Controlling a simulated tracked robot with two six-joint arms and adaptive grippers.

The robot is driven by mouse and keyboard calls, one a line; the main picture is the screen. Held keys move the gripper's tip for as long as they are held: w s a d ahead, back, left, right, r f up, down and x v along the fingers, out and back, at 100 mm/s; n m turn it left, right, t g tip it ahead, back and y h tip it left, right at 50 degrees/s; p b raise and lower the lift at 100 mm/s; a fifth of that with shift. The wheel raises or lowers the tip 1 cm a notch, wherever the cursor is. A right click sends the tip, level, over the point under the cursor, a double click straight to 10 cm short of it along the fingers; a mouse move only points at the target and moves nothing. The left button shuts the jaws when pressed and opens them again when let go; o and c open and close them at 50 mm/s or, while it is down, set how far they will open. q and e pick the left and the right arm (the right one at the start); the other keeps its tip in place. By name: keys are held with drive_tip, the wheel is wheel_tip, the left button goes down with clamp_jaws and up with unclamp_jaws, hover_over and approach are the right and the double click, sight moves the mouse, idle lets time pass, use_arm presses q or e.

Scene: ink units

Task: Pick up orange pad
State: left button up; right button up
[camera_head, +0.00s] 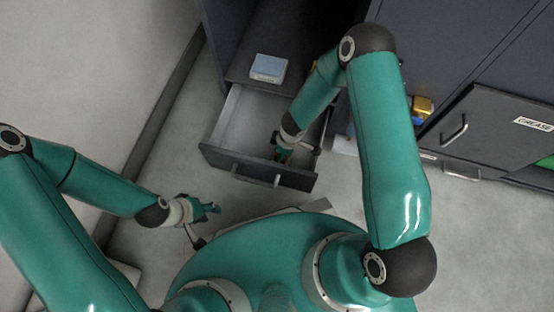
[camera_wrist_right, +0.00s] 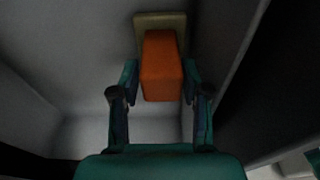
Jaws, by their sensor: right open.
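The orange pad (camera_wrist_right: 162,68) is a block on a tan backing (camera_wrist_right: 173,20) inside the open drawer (camera_head: 233,115). In the right wrist view it lies between the two fingers of my right gripper (camera_wrist_right: 160,95), which is open with a finger on either side. I cannot tell whether the fingers touch it. In the head view my right gripper (camera_head: 284,157) reaches down into the drawer's right part and mostly hides the pad.
A blue-topped pad with a white base (camera_head: 268,68) lies on the cabinet surface behind the drawer. A yellow item (camera_head: 423,106) is to the right, near a cabinet door labelled GREASE (camera_head: 500,130). The drawer's left part is empty, and its walls stand close around my right gripper.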

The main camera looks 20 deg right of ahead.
drive_tip(key=shift+a+f, duration=0.1)
drive_tip(key=shift+f, duration=0.75)
drive_tip(key=shift+w, duration=0.1)
drive_tip(key=shift+c, duration=0.3)
clamp_jaws()
drive_tip(key=shift+r, duration=0.1)
wheel_tip(320, 180, up, 20)
drive_tip(key=p, duration=1)
drive_tip(key=shift+p, duration=0.3)
